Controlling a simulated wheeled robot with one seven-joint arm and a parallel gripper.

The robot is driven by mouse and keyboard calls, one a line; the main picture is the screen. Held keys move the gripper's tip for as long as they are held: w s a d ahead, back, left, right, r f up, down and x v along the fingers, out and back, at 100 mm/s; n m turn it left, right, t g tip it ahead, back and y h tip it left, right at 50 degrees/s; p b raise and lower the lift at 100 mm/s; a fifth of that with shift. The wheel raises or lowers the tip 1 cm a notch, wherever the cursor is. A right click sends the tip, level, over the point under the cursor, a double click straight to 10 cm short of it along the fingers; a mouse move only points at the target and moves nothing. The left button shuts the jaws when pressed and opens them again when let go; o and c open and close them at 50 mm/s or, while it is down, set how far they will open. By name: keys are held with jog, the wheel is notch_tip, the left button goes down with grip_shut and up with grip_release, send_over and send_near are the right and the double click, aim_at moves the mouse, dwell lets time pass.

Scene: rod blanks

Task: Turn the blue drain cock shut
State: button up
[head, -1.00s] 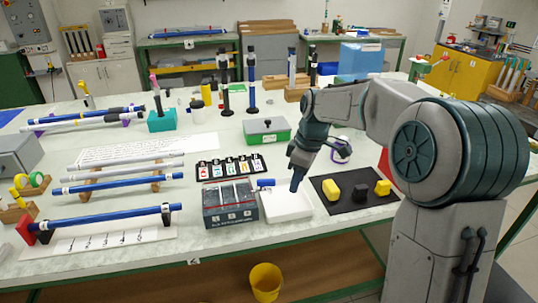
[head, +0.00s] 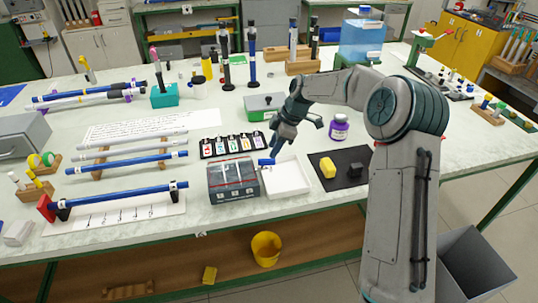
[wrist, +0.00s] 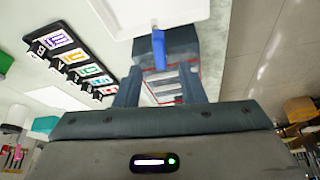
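My gripper (head: 276,148) points down over the bench, just above the right end of a grey box with lettered compartments (head: 233,182). In the wrist view its two fingers (wrist: 158,85) stand apart with a gap between them, and nothing is gripped. A short blue piece (head: 266,161) sticks out at that box's right end. In the wrist view the blue piece (wrist: 158,48) lies ahead, in line with the gap. A tank of blue liquid (head: 362,40) stands at the back of the bench. I cannot make out a drain cock on it, nor whether one is open or shut.
A white tray (head: 287,178) lies beside the box. A purple jar (head: 339,127) and a green-sided box (head: 264,107) stand behind. An open grey bin (head: 470,262) is on the floor.

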aim_at(267, 159)
jog(key=x, duration=0.5)
grip_shut()
